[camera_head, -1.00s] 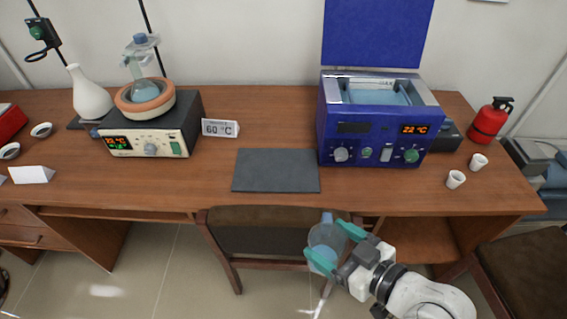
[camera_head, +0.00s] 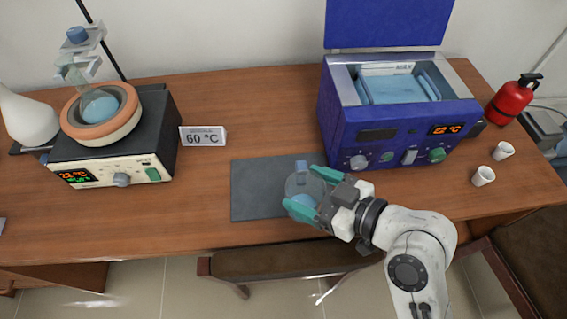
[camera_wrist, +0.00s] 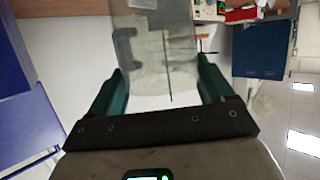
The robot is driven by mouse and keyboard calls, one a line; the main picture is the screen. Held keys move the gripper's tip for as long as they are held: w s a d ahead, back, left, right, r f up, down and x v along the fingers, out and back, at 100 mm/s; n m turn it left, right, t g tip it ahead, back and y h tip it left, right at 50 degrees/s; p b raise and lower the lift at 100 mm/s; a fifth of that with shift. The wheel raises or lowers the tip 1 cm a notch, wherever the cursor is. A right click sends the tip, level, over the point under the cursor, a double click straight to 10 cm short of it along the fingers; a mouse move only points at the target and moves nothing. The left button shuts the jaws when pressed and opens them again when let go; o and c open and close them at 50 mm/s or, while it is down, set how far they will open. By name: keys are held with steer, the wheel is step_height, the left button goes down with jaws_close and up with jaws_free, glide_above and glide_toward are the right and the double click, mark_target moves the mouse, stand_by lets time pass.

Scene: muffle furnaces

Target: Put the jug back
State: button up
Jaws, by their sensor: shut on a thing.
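My gripper (camera_head: 307,197) is shut on a clear jug (camera_head: 303,181) with blue contents and a blue-grey stopper. The jug looks upright, over the right part of a dark grey mat (camera_head: 262,203); I cannot tell whether it touches the mat. In the wrist view the clear jug (camera_wrist: 155,50) sits between the two teal fingers. A blue water bath (camera_head: 385,136) with its lid raised stands behind and to the right. A heating device (camera_head: 120,165) on the left bears an orange-rimmed bowl (camera_head: 130,117) with a blue-filled vessel (camera_head: 99,105) in it.
A "60 °C" sign (camera_head: 203,137) stands between the devices. Two white cups (camera_head: 484,176) and a red fire extinguisher (camera_head: 513,98) are at the right. A white flask (camera_head: 28,118) is at the far left. A chair (camera_head: 290,264) stands at the table's front edge.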

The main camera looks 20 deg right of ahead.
steer(key=w+d+f+b, duration=0.1)
steer(key=w, duration=0.2)
steer(key=w+f+b, duration=0.1)
steer(key=w, duration=0.2)
steer(key=w+d+f+b, duration=0.1)
steer(key=w, duration=0.2)
steer(key=shift+w+d+f+b, duration=0.1)
steer(key=shift+d+f+b, duration=0.2)
steer(key=shift+b, duration=0.05)
steer(key=shift+w+d+f, duration=0.25)
steer(key=shift+w+f, duration=0.55)
steer(key=shift+f, duration=0.75)
steer(key=shift+w+d+f, duration=0.2)
steer(key=shift+w+f, duration=0.55)
steer(key=shift+f, duration=0.8)
steer(key=shift+w+d+f, duration=0.25)
steer(key=shift+w+f, duration=0.55)
steer(key=shift+f, duration=0.75)
steer(key=shift+f, duration=0.2)
steer(key=o, duration=1.8)
steer(key=shift+r, duration=0.1)
steer(key=shift+o, duration=0.2)
